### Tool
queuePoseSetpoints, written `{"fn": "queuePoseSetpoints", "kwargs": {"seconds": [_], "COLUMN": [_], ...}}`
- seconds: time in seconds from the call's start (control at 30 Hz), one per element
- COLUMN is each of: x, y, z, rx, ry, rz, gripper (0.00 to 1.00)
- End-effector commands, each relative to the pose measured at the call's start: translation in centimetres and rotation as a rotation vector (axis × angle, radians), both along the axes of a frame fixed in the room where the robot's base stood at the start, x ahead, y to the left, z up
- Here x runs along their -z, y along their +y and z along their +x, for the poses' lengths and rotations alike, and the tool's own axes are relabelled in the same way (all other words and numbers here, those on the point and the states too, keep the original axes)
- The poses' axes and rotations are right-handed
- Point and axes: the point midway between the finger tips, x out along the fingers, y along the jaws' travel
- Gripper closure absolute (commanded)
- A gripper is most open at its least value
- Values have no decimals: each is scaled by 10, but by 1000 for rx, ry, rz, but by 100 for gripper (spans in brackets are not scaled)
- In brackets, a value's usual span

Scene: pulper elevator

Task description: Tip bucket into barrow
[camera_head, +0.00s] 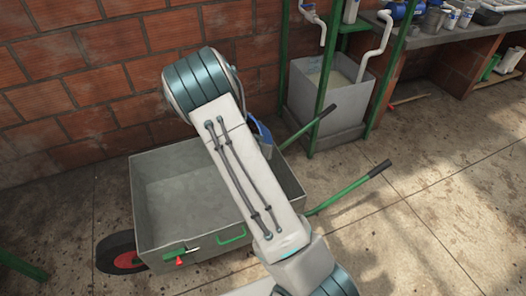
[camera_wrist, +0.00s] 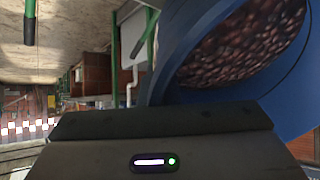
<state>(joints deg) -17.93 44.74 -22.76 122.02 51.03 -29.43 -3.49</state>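The barrow (camera_head: 180,195) is a grey metal tray with green handles, standing beside the brick wall in the head view. The part of its inside that I can see is bare. The blue bucket (camera_head: 263,136) shows only as a sliver behind my arm, near the barrow's far right side. In the wrist view the bucket (camera_wrist: 205,55) is close up, with dark red-brown cherries or beans inside. My gripper (camera_wrist: 165,122) shows as a dark body against the bucket. It appears shut on the bucket, but its fingertips are hidden.
A grey tub (camera_head: 330,95) stands under a green frame with white pipes behind the barrow. A workbench (camera_head: 450,35) with containers is at the upper right. The barrow's green handle (camera_head: 350,187) points right. The concrete floor at the right is clear.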

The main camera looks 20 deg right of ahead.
Motion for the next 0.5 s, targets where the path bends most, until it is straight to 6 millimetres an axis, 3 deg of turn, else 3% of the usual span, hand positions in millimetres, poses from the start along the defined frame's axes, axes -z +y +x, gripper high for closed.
{"fn": "queuePoseSetpoints", "kwargs": {"seconds": [0.5], "x": [12], "y": [13], "z": [-7], "rx": [-1], "ry": [-167], "rz": [-230], "gripper": [100]}}
